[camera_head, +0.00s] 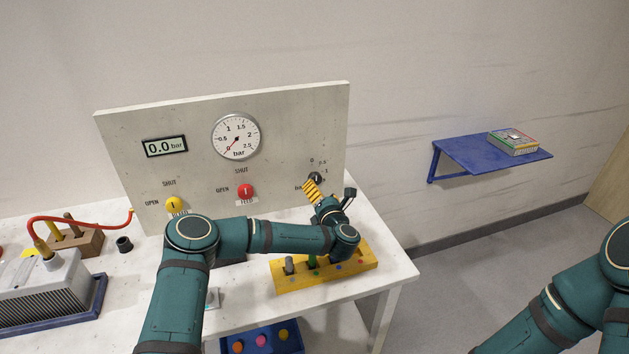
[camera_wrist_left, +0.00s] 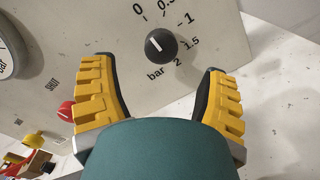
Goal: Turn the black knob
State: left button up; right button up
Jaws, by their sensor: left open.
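The black knob (camera_head: 316,178) is on the right part of the upright panel (camera_head: 290,130), partly hidden by my left gripper. In the left wrist view the round black knob (camera_wrist_left: 161,46) has a white line, tilted up-left roughly toward the 0 of the printed bar scale. My left gripper (camera_head: 314,187) is in front of the panel at the knob. In the left wrist view its yellow fingers (camera_wrist_left: 158,66) are spread wide, one on each side below the knob, with nothing between them. My right gripper is not in view.
The panel also carries a yellow knob (camera_head: 174,205), a red knob (camera_head: 245,191), a gauge (camera_head: 236,136) and a display (camera_head: 165,146) reading 0.0 bar. A yellow block with pegs (camera_head: 345,266) stands on the white table (camera_head: 390,262) below my left wrist. A blue shelf (camera_head: 470,154) is at right.

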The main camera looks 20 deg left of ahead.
aim_at(316, 181)
pick_arm(q)
jog(key=x, duration=0.7)
jog(key=shift+c, duration=0.2)
jog(key=c, duration=1.2)
